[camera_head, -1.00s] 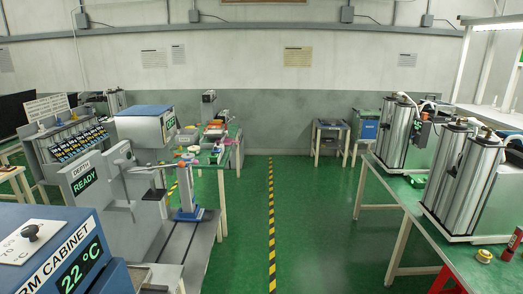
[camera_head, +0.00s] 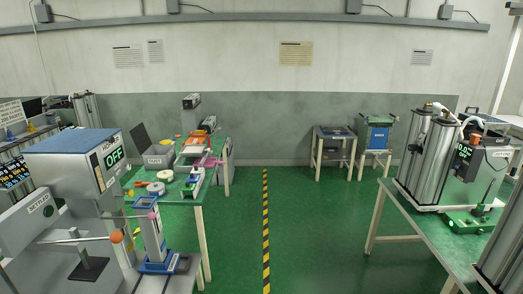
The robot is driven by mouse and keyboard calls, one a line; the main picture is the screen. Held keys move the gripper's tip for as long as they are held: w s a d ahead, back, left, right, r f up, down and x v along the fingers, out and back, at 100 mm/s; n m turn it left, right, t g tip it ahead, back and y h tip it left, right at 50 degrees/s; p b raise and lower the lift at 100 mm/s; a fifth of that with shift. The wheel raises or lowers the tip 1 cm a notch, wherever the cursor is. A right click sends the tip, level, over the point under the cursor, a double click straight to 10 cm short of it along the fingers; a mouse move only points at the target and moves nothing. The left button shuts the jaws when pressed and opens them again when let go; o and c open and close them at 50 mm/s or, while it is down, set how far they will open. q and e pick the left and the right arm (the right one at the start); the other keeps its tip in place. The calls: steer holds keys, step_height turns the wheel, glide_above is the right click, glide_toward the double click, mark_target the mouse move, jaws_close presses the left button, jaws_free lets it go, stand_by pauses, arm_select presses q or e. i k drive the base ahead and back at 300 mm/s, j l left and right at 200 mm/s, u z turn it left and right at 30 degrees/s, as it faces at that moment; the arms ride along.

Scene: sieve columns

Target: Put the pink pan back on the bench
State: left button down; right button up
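A small pink object (camera_head: 209,162) shows on the green-topped bench (camera_head: 198,196) at the left, close to its right edge. It may be the pink pan, but it is too small and crowded to tell its shape. A second, smaller pink spot (camera_head: 152,215) shows on the blue and grey stand (camera_head: 152,240) in front of that bench. Neither of my grippers is in view.
Machines with a lit OFF display (camera_head: 115,157) fill the near left. Another bench (camera_head: 425,228) with steel cylinders (camera_head: 428,155) stands at the right. A clear green aisle with a yellow-black floor stripe (camera_head: 266,230) runs between. Two small tables (camera_head: 333,142) stand at the back.

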mark_target(210, 162)
steer(key=i, duration=2.2)
